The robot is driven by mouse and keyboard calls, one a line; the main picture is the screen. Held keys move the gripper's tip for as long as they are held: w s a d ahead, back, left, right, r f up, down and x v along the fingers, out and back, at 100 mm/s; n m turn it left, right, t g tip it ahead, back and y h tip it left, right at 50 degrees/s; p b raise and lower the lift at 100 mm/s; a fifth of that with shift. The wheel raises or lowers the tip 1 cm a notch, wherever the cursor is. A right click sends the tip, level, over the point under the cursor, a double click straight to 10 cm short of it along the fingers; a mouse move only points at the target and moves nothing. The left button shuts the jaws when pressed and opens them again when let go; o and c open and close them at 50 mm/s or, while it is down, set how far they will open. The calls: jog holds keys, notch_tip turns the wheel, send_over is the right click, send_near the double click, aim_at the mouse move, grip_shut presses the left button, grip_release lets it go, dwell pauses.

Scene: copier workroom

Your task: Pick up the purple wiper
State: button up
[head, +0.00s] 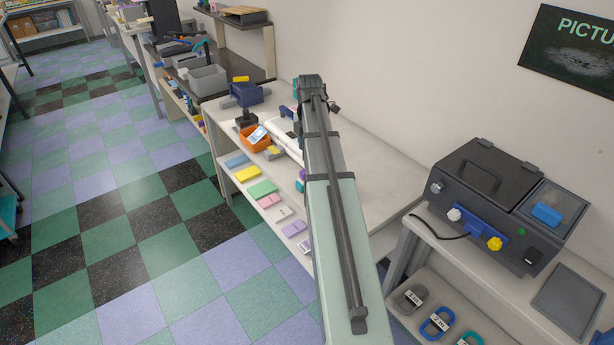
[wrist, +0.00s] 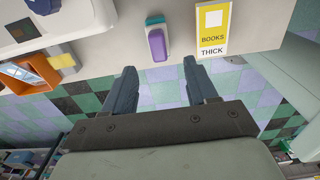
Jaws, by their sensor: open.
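The purple wiper (wrist: 157,44) lies near the edge of a pale bench top (wrist: 100,62) in the wrist view, with a teal piece (wrist: 155,20) at its far end. My gripper (wrist: 159,66) is open and empty. Its two dark fingers point toward the bench edge, with the wiper ahead of the gap between them and apart from both. In the head view my arm covers much of the bench. A small purple and teal bit (head: 300,182) shows at the arm's left side; I cannot tell if it is the wiper. The fingers are hidden there.
A yellow and white card (wrist: 213,27) reading "BOOKS THICK" is right of the wiper. An orange tray (wrist: 46,70) is to its left, also on the bench in the head view (head: 254,137). A dark machine (head: 500,200) stands at right. Checkered floor lies below the bench.

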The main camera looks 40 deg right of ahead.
jog(key=shift+w+a+f, duration=0.1)
jog(key=shift+f, duration=2.4)
jog(key=shift+w+a+f, duration=0.1)
jog(key=shift+f, duration=2.4)
jog(key=c, duration=1)
jog(key=shift+c, duration=0.2)
jog(key=shift+r, duration=0.1)
notch_tip(320, 180, up, 10)
jog(key=shift+f, duration=0.1)
